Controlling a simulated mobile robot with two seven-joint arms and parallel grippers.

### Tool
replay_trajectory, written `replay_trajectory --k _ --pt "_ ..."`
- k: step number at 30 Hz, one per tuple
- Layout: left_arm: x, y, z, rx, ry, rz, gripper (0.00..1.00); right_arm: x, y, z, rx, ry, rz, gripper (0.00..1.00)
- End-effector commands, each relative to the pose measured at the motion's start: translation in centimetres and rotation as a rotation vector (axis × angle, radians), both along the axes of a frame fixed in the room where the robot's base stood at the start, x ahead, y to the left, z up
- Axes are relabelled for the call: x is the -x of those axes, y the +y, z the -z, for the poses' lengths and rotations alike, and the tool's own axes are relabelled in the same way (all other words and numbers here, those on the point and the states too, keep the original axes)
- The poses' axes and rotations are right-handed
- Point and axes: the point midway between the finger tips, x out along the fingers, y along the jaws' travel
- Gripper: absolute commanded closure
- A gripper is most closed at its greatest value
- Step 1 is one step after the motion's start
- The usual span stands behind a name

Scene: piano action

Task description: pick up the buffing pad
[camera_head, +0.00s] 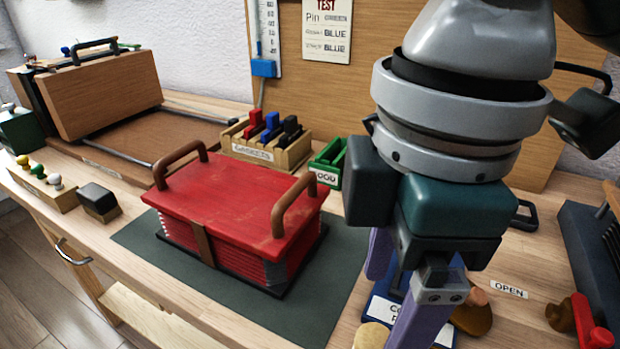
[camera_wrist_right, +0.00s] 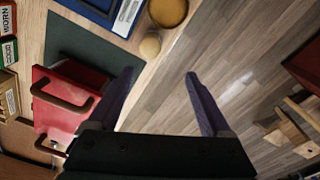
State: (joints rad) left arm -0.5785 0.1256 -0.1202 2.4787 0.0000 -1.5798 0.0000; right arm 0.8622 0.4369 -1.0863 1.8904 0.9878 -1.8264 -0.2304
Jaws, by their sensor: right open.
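A small tan round piece, which looks like the buffing pad (camera_head: 371,336), lies near the bench's front edge, cut by the bottom of the head view. It also shows whole in the right wrist view (camera_wrist_right: 150,46), beyond and between my fingertips. My right gripper (camera_head: 393,312) has purple fingers spread apart and hangs above the bench close to the pad, with nothing between them. In the right wrist view my right gripper (camera_wrist_right: 159,73) is open and empty, apart from the pad. My left gripper is not in view.
A red bellows (camera_head: 240,215) with handles stands on a dark green mat (camera_head: 145,240). A red-handled tool (camera_head: 583,322) lies at right.

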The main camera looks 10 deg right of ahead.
Motion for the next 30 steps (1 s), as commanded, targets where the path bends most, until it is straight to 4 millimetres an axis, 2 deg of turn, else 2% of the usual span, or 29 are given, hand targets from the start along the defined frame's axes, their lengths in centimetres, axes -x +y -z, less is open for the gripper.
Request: replay_trajectory --k 1,3,12,17,24,30 --pt "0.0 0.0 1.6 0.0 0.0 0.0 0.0 -0.3 -0.4 1.3 0.017 0.0 -0.005 0.17" --pt "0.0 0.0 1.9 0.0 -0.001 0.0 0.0 -0.4 -0.7 1.6 0.032 0.004 -0.01 0.17" --pt "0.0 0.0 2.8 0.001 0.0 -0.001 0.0 -0.5 -0.9 5.4 0.038 0.009 -0.011 0.17" --pt "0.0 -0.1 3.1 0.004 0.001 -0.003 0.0 -0.6 -1.0 6.7 0.037 0.008 -0.012 0.17" --pt "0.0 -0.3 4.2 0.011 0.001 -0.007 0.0 -1.1 -1.3 10.5 0.038 0.008 -0.011 0.17" --pt "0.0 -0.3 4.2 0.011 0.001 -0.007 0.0 -1.2 -1.3 11.3 0.037 0.005 -0.012 0.17"
